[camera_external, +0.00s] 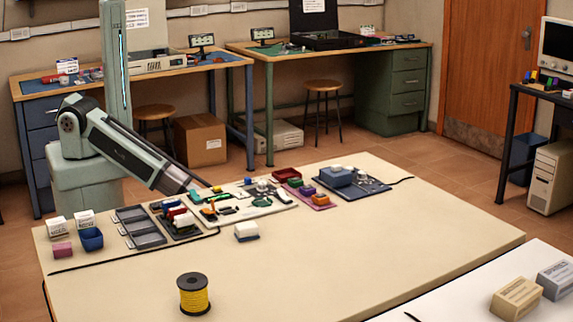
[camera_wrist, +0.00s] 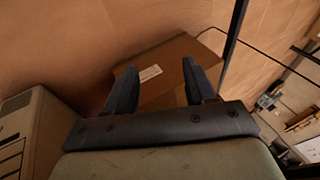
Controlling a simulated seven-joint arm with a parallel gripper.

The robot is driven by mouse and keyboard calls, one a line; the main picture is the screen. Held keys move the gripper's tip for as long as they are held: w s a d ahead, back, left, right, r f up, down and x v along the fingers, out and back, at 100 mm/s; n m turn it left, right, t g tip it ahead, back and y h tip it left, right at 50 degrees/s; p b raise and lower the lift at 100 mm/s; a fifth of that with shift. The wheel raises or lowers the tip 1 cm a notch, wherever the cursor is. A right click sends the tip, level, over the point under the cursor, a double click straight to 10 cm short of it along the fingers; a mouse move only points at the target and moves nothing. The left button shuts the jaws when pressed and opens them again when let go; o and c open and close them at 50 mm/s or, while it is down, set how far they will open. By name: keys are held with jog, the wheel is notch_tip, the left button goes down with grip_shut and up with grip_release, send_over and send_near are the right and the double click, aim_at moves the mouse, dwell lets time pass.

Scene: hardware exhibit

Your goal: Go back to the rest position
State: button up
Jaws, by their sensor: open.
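My gripper (camera_wrist: 158,68) shows in the wrist view with its two dark fingers spread apart and nothing between them. Beyond the fingers are the brown floor and a cardboard box (camera_wrist: 172,58) with a white label. In the external view my arm slopes down from its base at the left toward the back edge of the big cream table, ending in a dark part near the parts there. The fingers cannot be made out clearly in that view.
The cream table (camera_external: 350,235) holds grey trays (camera_external: 140,227), a blue bin (camera_external: 91,239), small parts, a white-and-blue block (camera_external: 246,231) and a yellow spool (camera_external: 193,294). Its front and right are mostly clear. Workbenches, stools and the cardboard box (camera_external: 200,140) stand behind.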

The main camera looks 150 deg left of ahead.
jog(key=s+d+f+g+h, duration=0.1)
jog(key=d+f+g+h, duration=0.15)
jog(key=d, duration=1.25)
jog(key=s+d+f+g+h, duration=0.1)
jog(key=d+f+h, duration=0.15)
jog(key=d, duration=1.25)
jog(key=s+d+r+g, duration=0.2)
jog(key=s+d+g, duration=0.4)
jog(key=s+d, duration=1.1)
jog(key=d, duration=0.3)
jog(key=shift+s+d+r, duration=0.2)
jog(key=shift+r, duration=0.05)
jog(key=shift+w, duration=0.1)
